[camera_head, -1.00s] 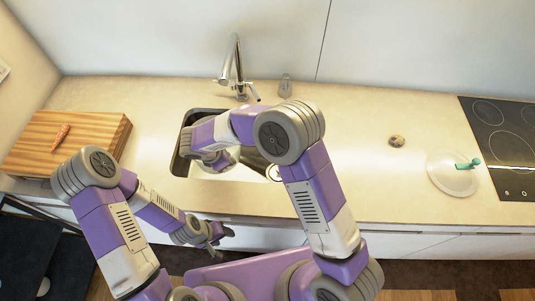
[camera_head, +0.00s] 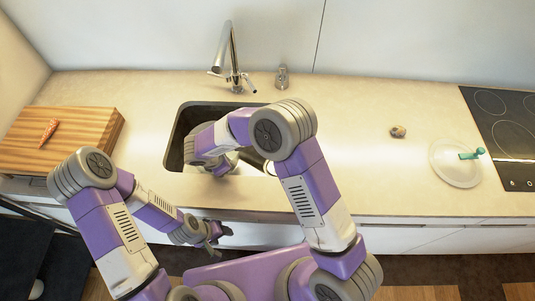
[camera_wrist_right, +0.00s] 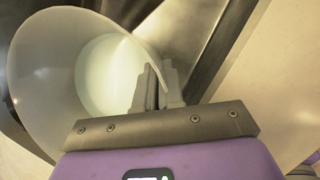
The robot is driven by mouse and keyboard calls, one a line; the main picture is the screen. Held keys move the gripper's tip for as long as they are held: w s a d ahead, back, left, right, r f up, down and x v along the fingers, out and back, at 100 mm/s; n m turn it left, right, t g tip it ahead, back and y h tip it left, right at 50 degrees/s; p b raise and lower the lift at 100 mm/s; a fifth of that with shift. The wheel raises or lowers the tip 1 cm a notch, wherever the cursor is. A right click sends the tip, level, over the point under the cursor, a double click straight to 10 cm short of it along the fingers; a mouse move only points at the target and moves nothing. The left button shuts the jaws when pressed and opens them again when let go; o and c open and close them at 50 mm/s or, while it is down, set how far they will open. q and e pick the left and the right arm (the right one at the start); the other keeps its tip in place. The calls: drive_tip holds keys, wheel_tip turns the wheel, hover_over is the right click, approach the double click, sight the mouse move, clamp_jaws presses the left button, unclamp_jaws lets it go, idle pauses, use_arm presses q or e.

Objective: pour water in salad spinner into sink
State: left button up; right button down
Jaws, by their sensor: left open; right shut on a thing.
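The salad spinner bowl (camera_wrist_right: 48,75) is whitish and translucent, with its open mouth toward the right wrist camera. My right gripper (camera_wrist_right: 160,88) is shut on the bowl's rim. In the head view my right forearm hides most of the bowl, which is over or in the sink (camera_head: 180,130). I cannot tell how far the bowl is tilted or whether water is in it. My left gripper (camera_head: 217,238) is open and empty, low in front of the counter's front edge.
A chrome faucet (camera_head: 232,60) and a small bottle (camera_head: 282,77) stand behind the sink. A cutting board (camera_head: 80,135) with a carrot (camera_head: 48,132) lies left. A clear lid with green knob (camera_head: 455,170), a small brown item (camera_head: 398,131) and a cooktop (camera_head: 505,125) are right.

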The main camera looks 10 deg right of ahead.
drive_tip(key=d+y+b, duration=0.1)
drive_tip(key=d+t+y+b, duration=0.1)
drive_tip(key=y+b, duration=0.1)
drive_tip(key=d+y+b, duration=0.1)
drive_tip(key=y, duration=0.1)
drive_tip(key=shift+s+d+f+m+b, duration=0.15)
drive_tip(key=shift+s+d+m+b, duration=0.1)
drive_tip(key=shift+s+m+b, duration=0.15)
drive_tip(key=shift+d, duration=0.1)
drive_tip(key=shift+d+y, duration=0.2)
drive_tip(key=shift+y, duration=0.1)
drive_tip(key=shift+t, duration=0.3)
